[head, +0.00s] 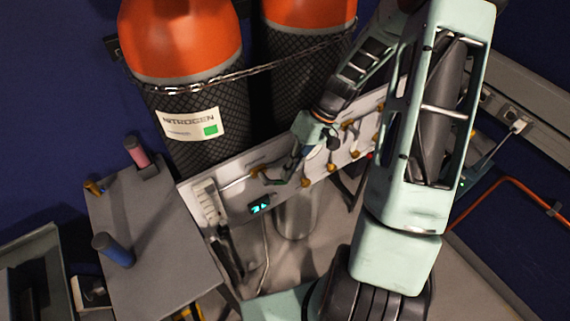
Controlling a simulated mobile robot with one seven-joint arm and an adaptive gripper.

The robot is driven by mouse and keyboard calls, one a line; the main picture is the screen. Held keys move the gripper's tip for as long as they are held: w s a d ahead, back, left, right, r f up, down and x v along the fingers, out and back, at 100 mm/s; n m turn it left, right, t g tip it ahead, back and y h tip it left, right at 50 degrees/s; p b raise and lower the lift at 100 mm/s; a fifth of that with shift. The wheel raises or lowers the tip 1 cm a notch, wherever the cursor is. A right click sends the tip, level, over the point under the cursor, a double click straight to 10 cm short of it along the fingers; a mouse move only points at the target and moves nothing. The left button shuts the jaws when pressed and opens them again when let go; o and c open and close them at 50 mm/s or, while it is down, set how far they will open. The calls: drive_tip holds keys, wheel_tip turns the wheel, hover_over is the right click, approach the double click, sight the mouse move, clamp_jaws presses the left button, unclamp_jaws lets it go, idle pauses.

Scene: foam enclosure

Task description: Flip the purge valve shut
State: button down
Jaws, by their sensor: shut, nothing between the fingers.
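A pale valve panel (232,180) stands in front of the gas cylinders, with several brass valve fittings along it. My gripper (279,180) is shut and empty at the left part of the panel. It is just right of the leftmost brass fitting (256,172) and left of another brass fitting (304,183). I see no readable label that marks the purge valve, and its handle position cannot be told. Whether my fingertips touch a handle is also unclear. My wrist and fingers hide part of the panel.
Two orange-topped cylinders, one labelled nitrogen (190,122), stand behind the panel, held by a chain (200,86). A small lit display (260,205) is on the panel's lower edge. A grey table (150,235) at left holds a blue cylinder (113,250) and a pink one (137,152).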

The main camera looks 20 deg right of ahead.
drive_tip(key=shift+f, duration=0.3)
drive_tip(key=shift+r, duration=0.1)
idle(0.5)
